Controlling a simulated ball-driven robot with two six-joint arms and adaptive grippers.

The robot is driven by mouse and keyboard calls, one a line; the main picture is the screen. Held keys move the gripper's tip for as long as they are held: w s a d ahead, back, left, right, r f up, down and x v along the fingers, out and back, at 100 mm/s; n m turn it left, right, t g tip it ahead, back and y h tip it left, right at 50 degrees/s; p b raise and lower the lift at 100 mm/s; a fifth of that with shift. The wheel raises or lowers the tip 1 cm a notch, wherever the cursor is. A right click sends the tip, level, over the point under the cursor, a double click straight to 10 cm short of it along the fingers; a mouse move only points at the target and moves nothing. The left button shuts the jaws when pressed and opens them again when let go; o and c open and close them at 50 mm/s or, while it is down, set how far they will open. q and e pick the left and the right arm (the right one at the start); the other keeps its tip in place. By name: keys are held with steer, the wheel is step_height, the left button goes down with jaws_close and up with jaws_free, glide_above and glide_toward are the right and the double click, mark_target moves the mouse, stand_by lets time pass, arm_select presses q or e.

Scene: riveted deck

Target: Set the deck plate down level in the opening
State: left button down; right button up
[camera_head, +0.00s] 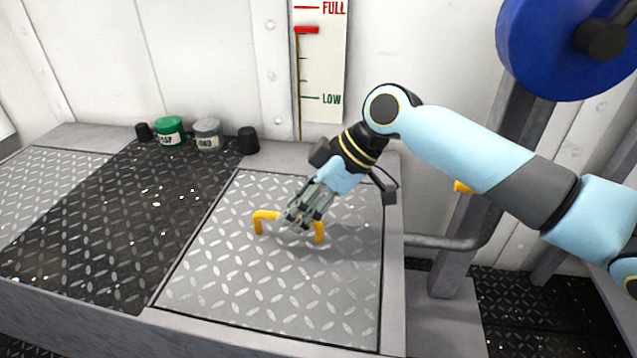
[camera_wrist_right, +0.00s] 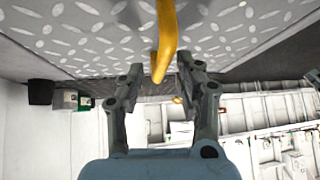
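The deck plate (camera_head: 250,285), light grey tread metal with a yellow handle (camera_head: 263,217), lies at the right of the bench in the head view. It looks flat, with a thin dark seam around it. My right gripper (camera_head: 297,218) is at the handle's middle and hides part of its bar. In the right wrist view the handle (camera_wrist_right: 167,40) passes between the fingertips of my right gripper (camera_wrist_right: 161,70). The fingers are apart, with a visible gap to the bar at left. The right finger is close to the bar; contact is unclear. My left gripper is not in view.
A dark speckled tread panel (camera_head: 110,220) lies left of the plate, and another light panel (camera_head: 45,190) farther left. Green (camera_head: 170,130) and grey (camera_head: 207,134) tins and black cups (camera_head: 248,140) stand at the back. A level gauge (camera_head: 322,60) hangs on the wall.

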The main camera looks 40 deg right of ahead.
steer(key=v, duration=0.9)
steer(key=shift+r, duration=0.1)
stand_by(0.3)
